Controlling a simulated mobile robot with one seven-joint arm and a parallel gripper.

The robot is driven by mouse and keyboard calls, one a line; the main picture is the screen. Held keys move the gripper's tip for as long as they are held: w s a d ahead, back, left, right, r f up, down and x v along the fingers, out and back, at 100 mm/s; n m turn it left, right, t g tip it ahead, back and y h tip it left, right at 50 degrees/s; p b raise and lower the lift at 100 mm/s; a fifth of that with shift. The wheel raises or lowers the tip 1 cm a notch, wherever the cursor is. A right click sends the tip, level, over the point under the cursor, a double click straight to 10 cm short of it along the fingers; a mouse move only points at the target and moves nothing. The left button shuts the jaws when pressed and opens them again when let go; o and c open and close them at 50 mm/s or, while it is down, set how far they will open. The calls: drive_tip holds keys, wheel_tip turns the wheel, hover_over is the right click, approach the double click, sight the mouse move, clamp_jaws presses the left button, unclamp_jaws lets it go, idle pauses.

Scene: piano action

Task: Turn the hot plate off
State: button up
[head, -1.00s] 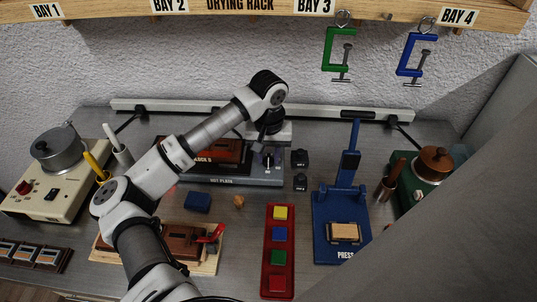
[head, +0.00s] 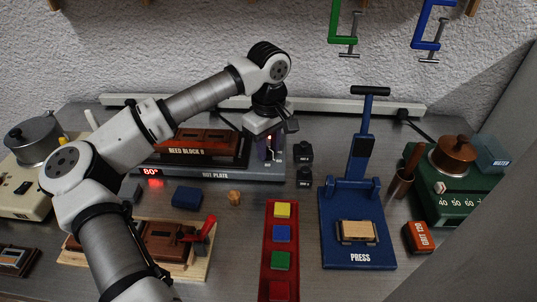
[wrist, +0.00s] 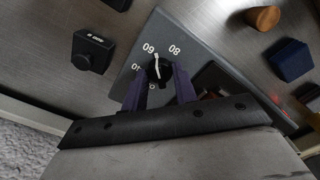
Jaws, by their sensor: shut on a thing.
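The grey hot plate (head: 225,173) stands at the back of the bench, with a brown block marked "REED BLOCK B" (head: 190,149) on it. Its red display (head: 151,171) reads 80°. The black dial knob (wrist: 158,70) is on the plate's right end. In the wrist view its white pointer line points between the 60 and 80 marks. My gripper (wrist: 158,82) has its purple fingers on either side of the knob, shut on it. In the head view the gripper (head: 269,149) reaches down onto the plate's right end and mostly hides the knob.
The blue press (head: 358,240) is further right. A blue block (head: 187,197), a small wooden piece (head: 234,198) and a red tray (head: 266,256) with coloured blocks lie in front.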

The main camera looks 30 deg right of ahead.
drive_tip(key=n+b, duration=0.4)
drive_tip(key=n, duration=0.2)
drive_tip(key=shift+f, duration=0.1)
drive_tip(key=n+b, duration=0.1)
drive_tip(key=n, duration=0.3)
drive_tip(key=n+b, duration=0.1)
drive_tip(key=n, duration=0.2)
drive_tip(key=shift+n+b, duration=0.4)
drive_tip(key=n+b, duration=0.1)
drive_tip(key=n, duration=0.5)
drive_tip(key=shift+b, duration=0.4)
drive_tip(key=n+b, duration=0.1)
drive_tip(key=n, duration=0.5)
drive_tip(key=shift+n, duration=0.3)
drive_tip(key=shift+b, duration=0.3)
drive_tip(key=o, duration=1)
